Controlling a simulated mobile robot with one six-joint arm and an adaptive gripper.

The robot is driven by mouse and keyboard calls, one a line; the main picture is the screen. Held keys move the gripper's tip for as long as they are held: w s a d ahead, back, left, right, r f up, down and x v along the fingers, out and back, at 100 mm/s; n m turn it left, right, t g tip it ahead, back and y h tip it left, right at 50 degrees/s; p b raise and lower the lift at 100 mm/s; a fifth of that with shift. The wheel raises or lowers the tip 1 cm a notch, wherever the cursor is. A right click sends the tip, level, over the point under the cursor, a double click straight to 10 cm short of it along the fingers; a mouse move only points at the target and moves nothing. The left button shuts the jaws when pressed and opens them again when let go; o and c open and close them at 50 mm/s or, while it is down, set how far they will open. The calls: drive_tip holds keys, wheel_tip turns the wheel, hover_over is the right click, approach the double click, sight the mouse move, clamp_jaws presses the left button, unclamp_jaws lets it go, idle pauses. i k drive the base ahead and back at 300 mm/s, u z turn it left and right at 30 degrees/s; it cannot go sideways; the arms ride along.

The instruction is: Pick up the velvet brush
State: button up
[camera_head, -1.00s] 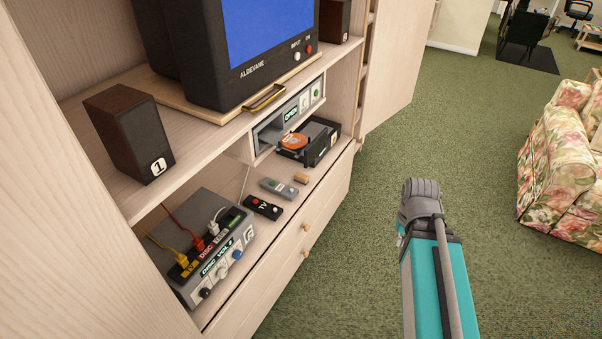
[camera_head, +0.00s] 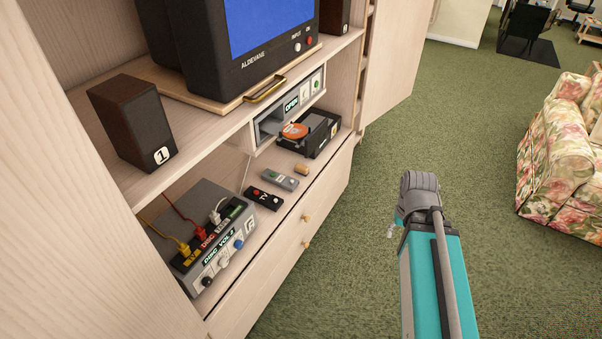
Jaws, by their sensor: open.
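A small tan, wooden-looking block (camera_head: 302,169) lies on the lower shelf of the cabinet, just right of the grey remote. It may be the velvet brush, but it is too small to make out bristles or velvet. My arm stands to the right of the cabinet, over the carpet. A small grey piece beside it looks like the edge of my gripper (camera_head: 391,230); the rest is hidden behind the arm. The gripper is open and well apart from the block, to its right.
A grey remote (camera_head: 280,180) and black TV remote (camera_head: 264,198) lie beside the block. Upper shelf (camera_head: 214,122) overhangs. Carpet (camera_head: 345,270) is clear; floral sofa (camera_head: 560,155) at right.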

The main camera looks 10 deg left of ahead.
sight(304, 171)
drive_tip(key=u, duration=0.3)
drive_tip(key=k, duration=0.7)
drive_tip(key=u, duration=0.5)
drive_tip(key=k, duration=0.6)
drive_tip(key=u, duration=0.2)
drive_tip(key=i, duration=1.05)
drive_tip(key=z, duration=0.5)
drive_tip(key=i, duration=1.35)
drive_tip(key=z, duration=0.55)
